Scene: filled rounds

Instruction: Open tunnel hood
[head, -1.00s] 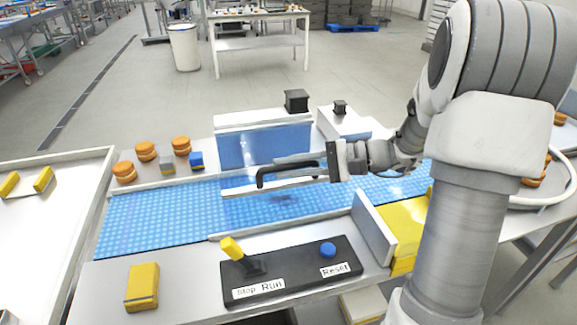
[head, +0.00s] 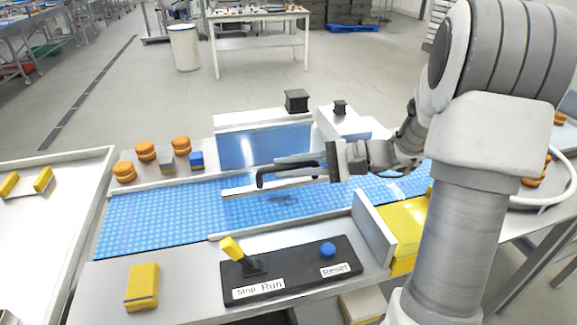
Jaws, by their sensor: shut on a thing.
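The tunnel hood (head: 265,147) looks like a blue see-through cover across the middle of the belt, under a white housing (head: 262,118). A pale bar (head: 240,190) runs along its near edge, and a dark shadow lies on the belt below. My gripper (head: 275,172) reaches in from the right, its dark fingers level with this bar. It is shut on the hood's dark handle, which largely merges with the fingers in view. How far the hood is raised is hard to tell.
The blue conveyor belt (head: 150,214) runs left to right. In front are a black control box (head: 300,283) with a yellow lever and blue button, and a yellow block (head: 142,287). Several round orange-brown items (head: 181,145) stand behind the belt. A yellow-lined bin (head: 405,222) is at right.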

